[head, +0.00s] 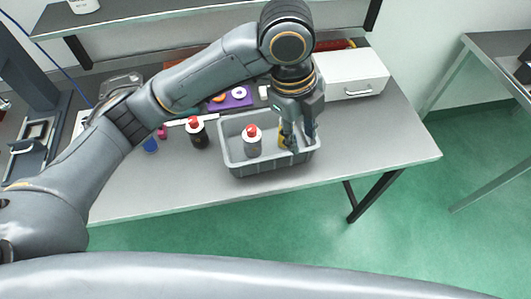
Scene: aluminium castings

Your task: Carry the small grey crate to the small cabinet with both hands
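The small grey crate (236,168) stands on the table near its front edge. A grey bottle with a red cap (252,142) stands upright inside it, towards the left. My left gripper (299,138) points down into the right part of the crate. A yellowish thing (283,141) shows beside its fingers, partly hidden by them. I cannot tell whether the fingers hold it or whether they are shut. A white cabinet with a drawer handle (352,78) stands at the back right of the table. My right gripper is not in view.
A dark bottle with a red cap (197,133) stands left of the crate, and a blue cap (150,145) lies further left. A purple tray (231,98) is behind the crate. The table's right end (390,140) is clear. Another table (500,60) stands far right.

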